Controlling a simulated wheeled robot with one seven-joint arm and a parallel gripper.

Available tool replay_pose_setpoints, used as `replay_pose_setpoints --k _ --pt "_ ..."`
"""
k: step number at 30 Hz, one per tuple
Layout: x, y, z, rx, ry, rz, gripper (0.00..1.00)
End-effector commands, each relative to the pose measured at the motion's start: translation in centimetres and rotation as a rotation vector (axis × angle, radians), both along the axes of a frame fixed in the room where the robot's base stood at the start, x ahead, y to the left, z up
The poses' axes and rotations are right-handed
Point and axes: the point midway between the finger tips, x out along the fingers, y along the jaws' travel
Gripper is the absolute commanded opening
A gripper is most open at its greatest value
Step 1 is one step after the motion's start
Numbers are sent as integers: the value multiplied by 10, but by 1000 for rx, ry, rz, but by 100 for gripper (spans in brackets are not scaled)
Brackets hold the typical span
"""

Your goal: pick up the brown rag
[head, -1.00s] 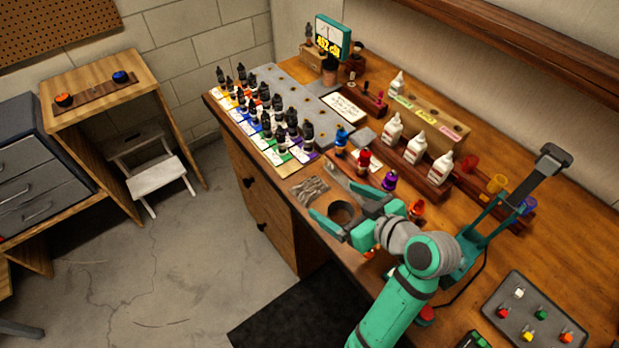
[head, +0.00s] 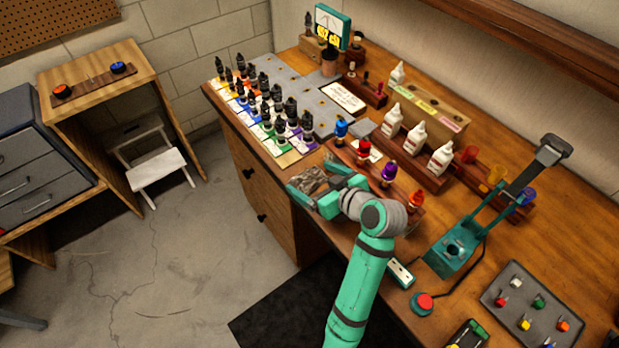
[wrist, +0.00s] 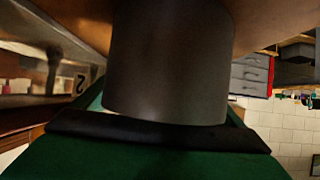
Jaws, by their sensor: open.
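The brown rag (head: 309,178) is a crumpled grey-brown cloth at the front edge of the wooden workbench (head: 455,215) in the head view. My gripper (head: 313,177) is open, and its fingers reach to either side of the rag. I cannot tell whether they touch it. Part of the rag is hidden by the fingers. In the wrist view a large dark grey cylinder (wrist: 168,70) fills the middle, and I cannot make out the rag there.
Small coloured bottles (head: 388,173) stand in a wooden rack just right of my gripper. Rows of dark-capped bottles (head: 265,110) stand behind it. White bottles (head: 414,138) stand further back. A teal press (head: 460,245) is at the right.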

Motion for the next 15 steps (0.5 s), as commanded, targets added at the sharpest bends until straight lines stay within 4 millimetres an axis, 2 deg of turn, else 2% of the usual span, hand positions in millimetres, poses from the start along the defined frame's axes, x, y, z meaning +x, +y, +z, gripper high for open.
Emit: replay_pose_setpoints --k 6,9,12,15 --pt "1 0 0 0 0 0 91" --pt "0 0 0 0 0 0 67" --pt "0 0 0 0 0 0 48" --pt "0 0 0 0 0 0 47"
